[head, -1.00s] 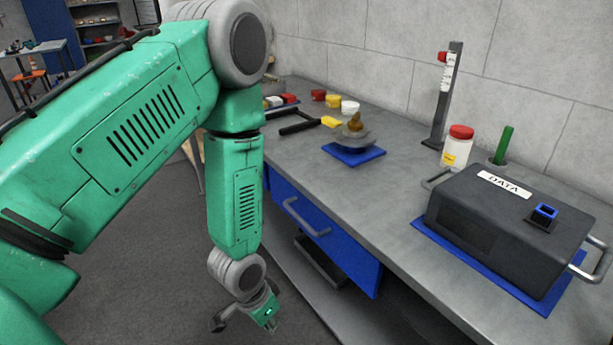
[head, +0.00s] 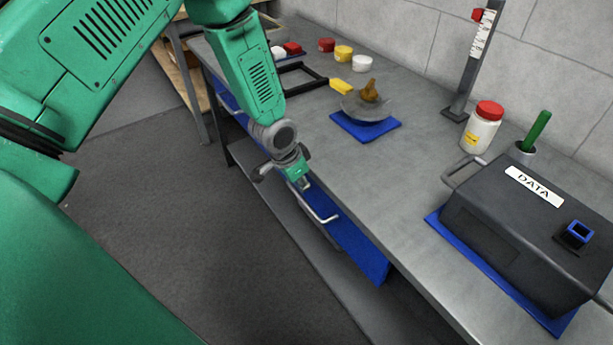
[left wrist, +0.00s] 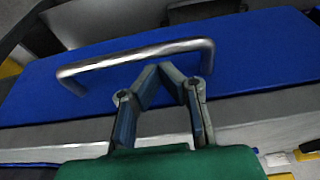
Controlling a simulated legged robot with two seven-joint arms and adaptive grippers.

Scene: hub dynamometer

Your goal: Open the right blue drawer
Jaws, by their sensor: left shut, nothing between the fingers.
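The right blue drawer (head: 362,252) is set under the grey workbench and has a silver bar handle (head: 322,216). Its front looks flush with the bench. My left gripper (head: 304,184) is by the upper left end of this handle. In the left wrist view, the blue front (left wrist: 262,42) and the handle (left wrist: 130,59) lie just beyond the fingers (left wrist: 168,68). The fingertips are shut together with nothing between them, close to the bar; I cannot tell whether they touch it. My right gripper is not in view.
Another blue drawer (head: 229,100) is further left. On the bench top (head: 415,185) stand a dark DATA box (head: 490,215), a red-lidded jar (head: 482,130), a gauge post (head: 474,65) and a grey dish on a blue mat (head: 352,130). The floor (head: 160,200) in front is clear.

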